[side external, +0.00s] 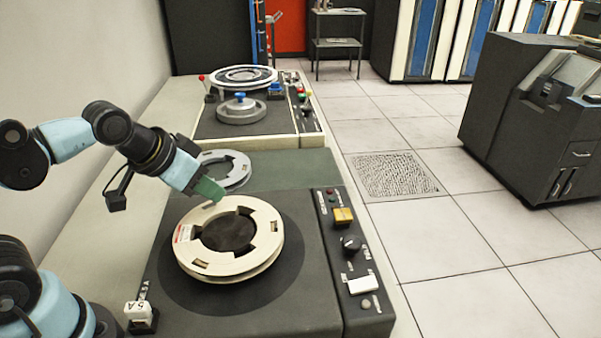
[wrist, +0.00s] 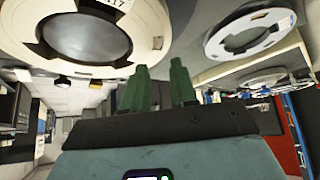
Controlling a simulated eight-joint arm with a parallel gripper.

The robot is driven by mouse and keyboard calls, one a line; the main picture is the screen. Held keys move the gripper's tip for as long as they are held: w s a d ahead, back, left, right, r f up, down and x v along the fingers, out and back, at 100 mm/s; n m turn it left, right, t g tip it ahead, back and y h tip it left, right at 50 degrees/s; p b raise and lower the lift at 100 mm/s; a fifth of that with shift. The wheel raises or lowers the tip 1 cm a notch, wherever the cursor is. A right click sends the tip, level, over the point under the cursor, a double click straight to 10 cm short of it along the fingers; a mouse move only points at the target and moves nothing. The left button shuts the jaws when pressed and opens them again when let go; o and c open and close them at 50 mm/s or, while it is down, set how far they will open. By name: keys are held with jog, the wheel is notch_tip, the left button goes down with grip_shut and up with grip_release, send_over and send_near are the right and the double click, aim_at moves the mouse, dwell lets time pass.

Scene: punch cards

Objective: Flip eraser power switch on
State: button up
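The eraser (side external: 318,318) is a dark box in the front of the side view with a cream reel (side external: 264,262) lying flat on top. Its right-hand panel carries a yellow square switch (side external: 344,216), a black knob (side external: 351,244) and a white rocker switch (side external: 361,284). The labels are too small to read, so I cannot tell which is the power switch. My gripper (side external: 217,196), with green fingers, is just above the reel's far-left rim, left of the panel. In the wrist view its fingers (wrist: 159,68) are apart with nothing between them. The panel switches are not identifiable there.
A small white switch block (side external: 142,314) marked 5A sits at the near left. A grey reel (side external: 224,170) lies behind the eraser, and another machine (side external: 230,123) with a reel stands farther back. Open tiled floor (side external: 450,235) lies right of the panel.

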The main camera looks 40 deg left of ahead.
aim_at(367, 282)
jog(key=o, duration=0.3)
jog(key=w+d+r+m, duration=0.1)
jog(key=d, duration=0.2)
jog(key=w+d+r+m+g+h, duration=0.1)
jog(key=d, duration=0.3)
jog(key=d+r+m+h, duration=0.1)
jog(key=d, duration=0.2)
jog(key=shift+w+d+r+m, duration=0.15)
jog(key=shift+w+r+m, duration=0.15)
jog(key=shift+w+m, duration=0.1)
jog(key=shift+o, duration=0.2)
jog(key=s+d+r+m+g+h, duration=0.1)
jog(key=d+m, duration=0.1)
jog(key=d, duration=0.5)
jog(key=d+r+m+g, duration=0.1)
jog(key=d+m+g, duration=0.15)
jog(key=d, duration=0.55)
jog(key=shift+t, duration=0.35)
jog(key=x, duration=1.2)
jog(key=shift+s+a+f, duration=0.1)
jog(key=shift+s+a, duration=0.1)
jog(key=shift+c, duration=0.5)
